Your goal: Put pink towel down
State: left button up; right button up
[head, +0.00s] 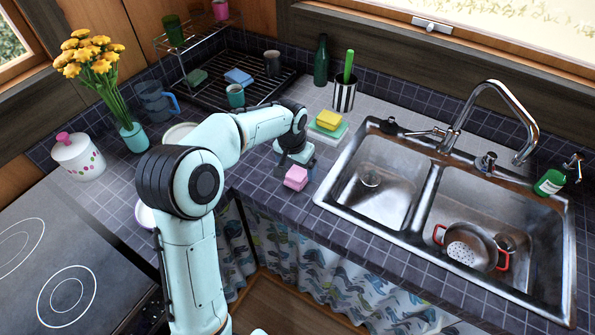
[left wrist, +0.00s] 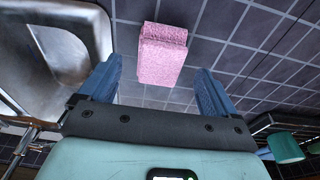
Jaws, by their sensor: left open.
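The pink towel (head: 296,177) is a small folded block lying on the dark tiled counter, left of the sink. It also shows in the left wrist view (left wrist: 162,54), just beyond and between the fingertips. My left gripper (head: 298,166) is over the counter at the towel. In the left wrist view its two blue fingers (left wrist: 160,80) are spread wide, with a gap between each finger and the towel. My right gripper is not in view.
The double sink (head: 427,200) is close on the right, with a colander (head: 466,246) in it. A yellow sponge (head: 328,119) and a utensil holder (head: 344,95) stand behind. A dish rack (head: 262,85), cups and a flower vase (head: 135,137) are further left. Counter tiles around the towel are clear.

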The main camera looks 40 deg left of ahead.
aim_at(294, 178)
pick_arm(q)
notch_tip(294, 178, up, 8)
jog(key=s, duration=0.1)
jog(key=shift+s+r+p, duration=0.15)
jog(key=shift+r+p, duration=0.1)
jog(key=shift+p, duration=0.05)
jog(key=shift+d, duration=0.1)
